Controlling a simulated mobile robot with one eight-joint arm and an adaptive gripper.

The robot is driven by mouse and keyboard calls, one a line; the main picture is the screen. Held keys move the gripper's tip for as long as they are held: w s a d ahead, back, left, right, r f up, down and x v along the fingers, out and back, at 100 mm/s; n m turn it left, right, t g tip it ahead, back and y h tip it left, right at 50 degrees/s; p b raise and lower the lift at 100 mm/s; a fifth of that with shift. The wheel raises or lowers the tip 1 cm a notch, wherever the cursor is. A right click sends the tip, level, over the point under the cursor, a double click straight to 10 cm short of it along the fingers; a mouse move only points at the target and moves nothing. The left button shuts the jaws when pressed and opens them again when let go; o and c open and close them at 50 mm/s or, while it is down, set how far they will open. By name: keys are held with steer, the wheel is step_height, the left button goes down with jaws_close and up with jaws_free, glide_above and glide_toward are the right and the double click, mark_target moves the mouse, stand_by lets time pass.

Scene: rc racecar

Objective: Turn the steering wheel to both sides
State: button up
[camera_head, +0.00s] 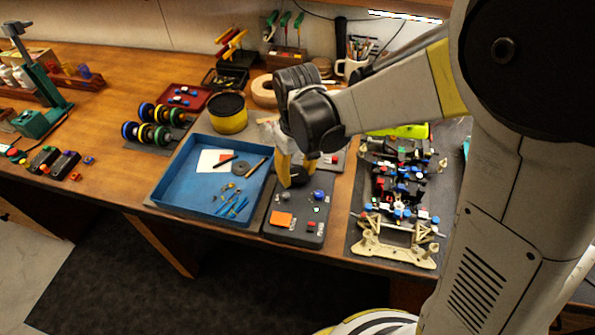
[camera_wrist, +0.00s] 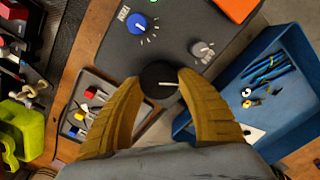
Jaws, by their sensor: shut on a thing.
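The steering wheel is a black round knob (camera_wrist: 158,80) with a white pointer line, at the end of the dark control box (camera_wrist: 185,22). In the head view the control box (camera_head: 297,236) lies between the blue tray and the car parts, and the black knob (camera_head: 298,178) shows below my gripper. My gripper (camera_wrist: 160,82) has its two yellow fingers on either side of the knob, shut on it. In the head view my gripper (camera_head: 294,170) reaches down from above; its fingers partly hide the knob. A blue knob (camera_wrist: 138,23) and a grey knob (camera_wrist: 202,48) sit nearby on the box.
A blue tray (camera_head: 163,186) with small tools stands left of the box. A dark mat (camera_head: 357,238) with car parts lies to the right. A yellow tin (camera_head: 228,115) stands behind the tray.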

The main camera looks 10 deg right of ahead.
steer(key=shift+n, duration=1.3)
